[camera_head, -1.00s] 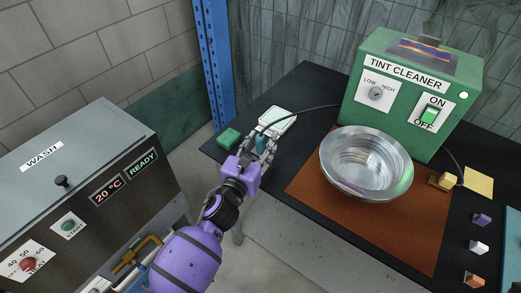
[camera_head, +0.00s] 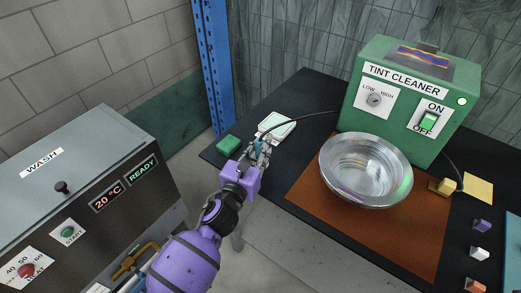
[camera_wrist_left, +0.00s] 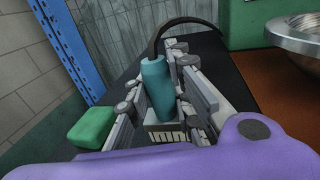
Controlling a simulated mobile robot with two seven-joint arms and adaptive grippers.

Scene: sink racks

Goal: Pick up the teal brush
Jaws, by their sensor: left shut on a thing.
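The teal brush (camera_wrist_left: 158,88) stands roughly upright between the fingers of my left gripper in the left wrist view. A dark curved cord appears to rise from its top. My left gripper (camera_head: 262,150) is shut on it; its fingers (camera_wrist_left: 168,100) flank the teal body on both sides. In the head view, the fingers hide most of the brush, at the left part of the black table. Its lower end is hard to make out. My right gripper is not in view.
A green block (camera_head: 228,145) and a white pad (camera_head: 278,127) lie close to the gripper. A metal bowl (camera_head: 365,170) sits on the brown mat (camera_head: 400,235), before the green tint cleaner (camera_head: 410,95). A grey wash unit (camera_head: 75,200) stands at left.

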